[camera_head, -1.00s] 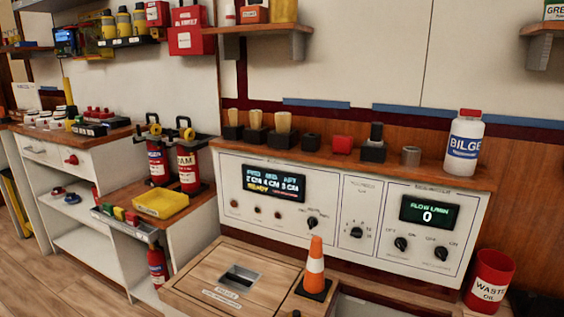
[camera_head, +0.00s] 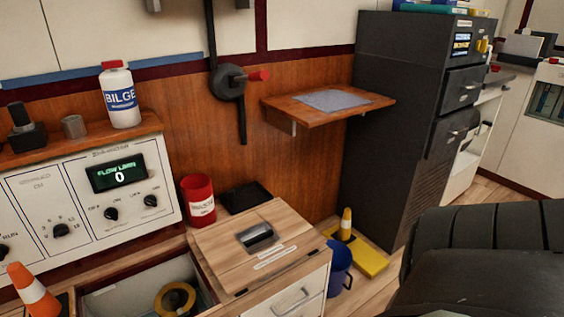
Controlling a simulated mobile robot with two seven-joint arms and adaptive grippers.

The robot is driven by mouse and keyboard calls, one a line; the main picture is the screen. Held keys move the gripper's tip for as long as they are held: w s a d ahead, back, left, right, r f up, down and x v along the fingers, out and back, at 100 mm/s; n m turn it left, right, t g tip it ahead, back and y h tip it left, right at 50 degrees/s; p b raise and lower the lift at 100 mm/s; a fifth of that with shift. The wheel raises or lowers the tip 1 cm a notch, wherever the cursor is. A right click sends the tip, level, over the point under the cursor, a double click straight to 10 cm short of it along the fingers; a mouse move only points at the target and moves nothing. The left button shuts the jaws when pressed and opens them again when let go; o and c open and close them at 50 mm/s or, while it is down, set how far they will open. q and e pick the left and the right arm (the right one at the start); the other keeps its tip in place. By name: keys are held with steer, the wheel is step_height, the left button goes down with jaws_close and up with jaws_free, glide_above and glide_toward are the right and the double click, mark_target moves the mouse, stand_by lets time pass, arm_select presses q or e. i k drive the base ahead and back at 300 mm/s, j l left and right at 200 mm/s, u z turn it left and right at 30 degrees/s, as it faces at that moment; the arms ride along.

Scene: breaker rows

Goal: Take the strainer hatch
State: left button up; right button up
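A wooden hatch (camera_head: 222,246) with a recessed dark metal handle (camera_head: 257,236) lies on top of a low wooden cabinet right of an open bay. White label strips are on its front part, but their text is too small to read, so I cannot tell whether it is the strainer hatch. The open bay (camera_head: 120,297) beside it holds a round yellow and dark item (camera_head: 175,299). Neither of my grippers is in view.
An orange and white cone (camera_head: 34,293) stands left of the bay. A red waste oil bin (camera_head: 198,200) and a black tray (camera_head: 245,196) are behind the hatch. A blue bucket (camera_head: 339,268) and yellow base (camera_head: 365,257) are on the floor at right. A wall shelf (camera_head: 370,103) juts out above.

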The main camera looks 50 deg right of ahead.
mark_target(242, 249)
steer(key=z, duration=1.4)
steer(key=k+l+u, duration=0.15)
steer(key=l+u, duration=0.3)
steer(key=k+l+u, duration=0.2)
steer(key=l+u, duration=0.15)
steer(key=u, duration=0.15)
